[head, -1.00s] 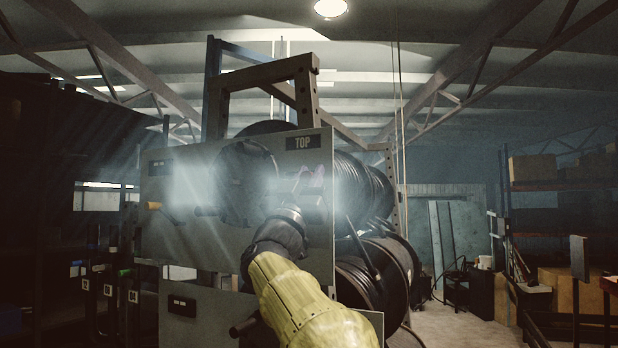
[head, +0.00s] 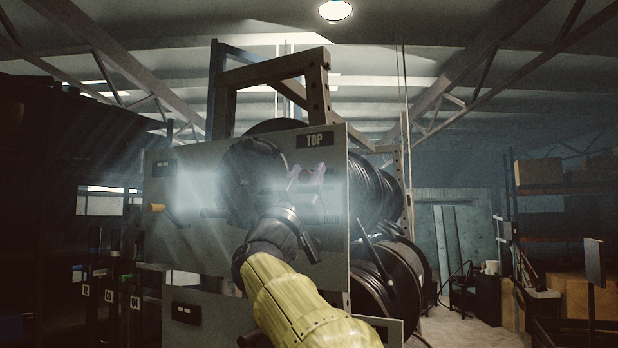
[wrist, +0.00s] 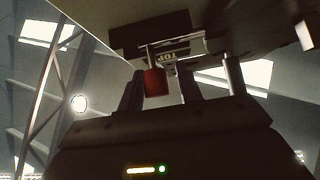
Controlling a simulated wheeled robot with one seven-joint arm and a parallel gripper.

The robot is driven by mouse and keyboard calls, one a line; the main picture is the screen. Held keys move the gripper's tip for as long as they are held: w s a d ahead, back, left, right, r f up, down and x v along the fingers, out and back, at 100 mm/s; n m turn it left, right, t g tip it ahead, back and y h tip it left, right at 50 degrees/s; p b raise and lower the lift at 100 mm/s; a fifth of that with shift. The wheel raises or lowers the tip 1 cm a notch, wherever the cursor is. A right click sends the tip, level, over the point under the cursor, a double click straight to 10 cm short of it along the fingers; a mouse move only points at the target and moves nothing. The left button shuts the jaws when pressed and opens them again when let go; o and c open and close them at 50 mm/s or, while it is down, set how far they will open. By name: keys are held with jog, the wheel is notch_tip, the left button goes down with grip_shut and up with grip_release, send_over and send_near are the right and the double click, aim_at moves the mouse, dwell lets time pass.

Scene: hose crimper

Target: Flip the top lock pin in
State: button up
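The grey panel (head: 335,240) with a TOP plate (head: 314,140) stands ahead, with my arm reaching up to it. In the wrist view, a red knob (wrist: 154,82) hangs on a thin metal rod near the upside-down TOP plate (wrist: 180,50); it looks like the top lock pin's handle. My gripper (wrist: 160,74) is open, its two dark fingers apart on either side of the knob in the picture. I cannot tell whether they touch it. In the head view, my gripper (head: 306,174) is below the TOP plate, washed out by glare, and the red knob cannot be made out.
Black hose reels (head: 375,190) sit behind the panel's right edge. A metal rod (wrist: 235,75) stands right of the fingers.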

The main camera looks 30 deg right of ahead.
jog(key=shift+o, duration=0.5)
jog(key=shift+w+a+f, duration=0.1)
jog(key=shift+w+a, duration=0.05)
jog(key=shift+w, duration=0.05)
jog(key=shift+s, duration=0.15)
jog(key=shift+s+f, duration=0.1)
jog(key=shift+f, duration=0.05)
jog(key=b+v, duration=1)
jog(key=v, duration=0.7)
jog(key=shift+b, duration=0.4)
